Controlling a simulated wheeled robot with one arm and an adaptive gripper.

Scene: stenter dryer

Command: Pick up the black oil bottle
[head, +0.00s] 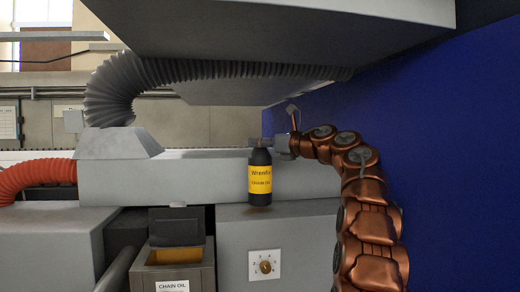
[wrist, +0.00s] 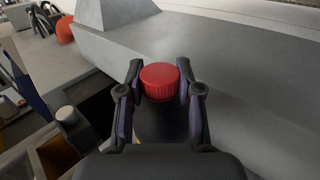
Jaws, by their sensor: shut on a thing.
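The black oil bottle (head: 260,180) has a yellow label reading chain oil and hangs upright, or nearly so, in front of the long grey machine ledge in the head view. My gripper (head: 266,143) is at its top, coming from the right. In the wrist view my gripper (wrist: 160,68) has a finger on each side of the bottle's red ribbed cap (wrist: 160,82), shut on the bottle, with the dark body below. The cap is hidden by the fingers in the head view. I cannot clearly tell whether the base touches anything.
An open grey bin (head: 180,270) labelled chain oil, with its lid (head: 177,226) raised, stands below left. A dial panel (head: 264,266) is on the grey block below the bottle. A grey hood (head: 270,40) overhangs, and a blue wall (head: 450,150) closes the right side.

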